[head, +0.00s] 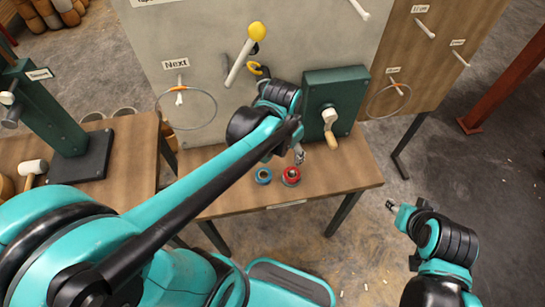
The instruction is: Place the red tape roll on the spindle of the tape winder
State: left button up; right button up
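The red tape roll (291,176) lies on the wooden table (340,172), near its front edge. A blue tape roll (263,176) lies just left of it. A dark green box with a crank and a wooden handle (332,141), apparently the tape winder (343,88), stands behind them to the right. I cannot make out its spindle. My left gripper (299,156) is just above and behind the red roll, apparently apart from it. Its fingers are too small to read. My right gripper (391,206) is low at the right, away from the table, its fingers also unclear.
A grey pegboard (215,65) with a yellow-knobbed lever (245,52) and a hanging hoop (186,108) rises behind the table. Another table at the left holds a green stand (48,120) and a mallet (33,170). Floor is open at the right.

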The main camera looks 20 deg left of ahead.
pick_arm(q)
jog(key=s+a+r+n+t, duration=0.3)
jog(key=s+n+t, duration=0.1)
jog(key=s, duration=0.3)
jog(key=shift+s+r+n+t, duration=0.2)
jog(key=shift+n+t, duration=0.1)
jog(key=shift+t, duration=0.2)
